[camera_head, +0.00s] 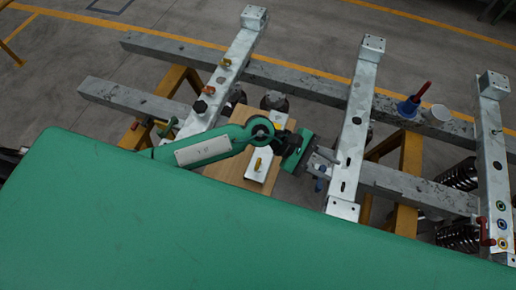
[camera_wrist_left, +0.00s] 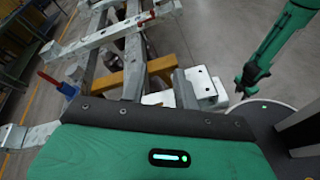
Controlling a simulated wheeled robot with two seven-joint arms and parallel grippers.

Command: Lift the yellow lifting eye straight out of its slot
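A small yellow piece, which looks like the lifting eye (camera_head: 258,164), stands on a white plate (camera_head: 254,175) on the wooden board. It is too small to show its shape or how it sits in its slot. My left gripper (camera_head: 324,161) is to its right, clearly apart from it, beside a grey crossbar.
Galvanised crossbars (camera_head: 354,125) lie over long grey beams on yellow supports. A wooden board (camera_head: 228,168) lies between crossbars.

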